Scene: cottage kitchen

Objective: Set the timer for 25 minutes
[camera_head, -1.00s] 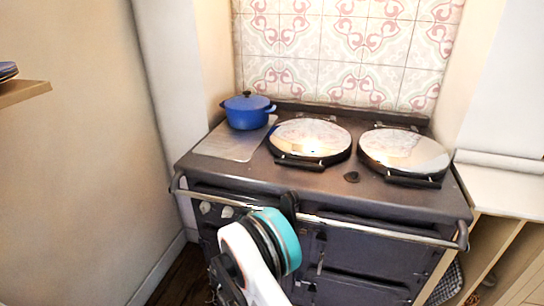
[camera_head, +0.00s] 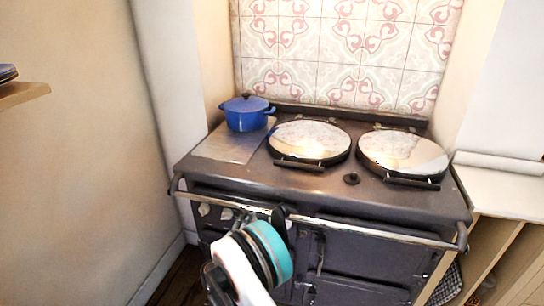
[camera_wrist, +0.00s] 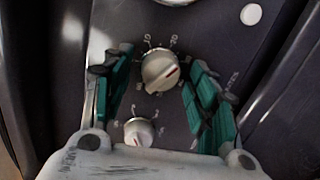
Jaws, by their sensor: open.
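In the wrist view a round silver timer-like knob (camera_wrist: 160,70) with a red mark on its face sits on the dark oven panel, with small blurred markings around it. My gripper (camera_wrist: 150,72) is open, its two teal-padded fingers on the left and right of this knob with a gap on each side. It holds nothing. A smaller silver knob (camera_wrist: 139,131) with its own markings lies below, between the finger bases. In the head view the gripper's fingers are hidden at the front of the stove (camera_head: 330,200); two pale knobs show left of my arm.
A chrome rail (camera_head: 350,231) runs along the stove front, close to my arm. A blue pot (camera_head: 246,112) and two round lidded hotplates (camera_head: 309,140) are on top. A wall stands to the left and a counter (camera_head: 510,190) to the right.

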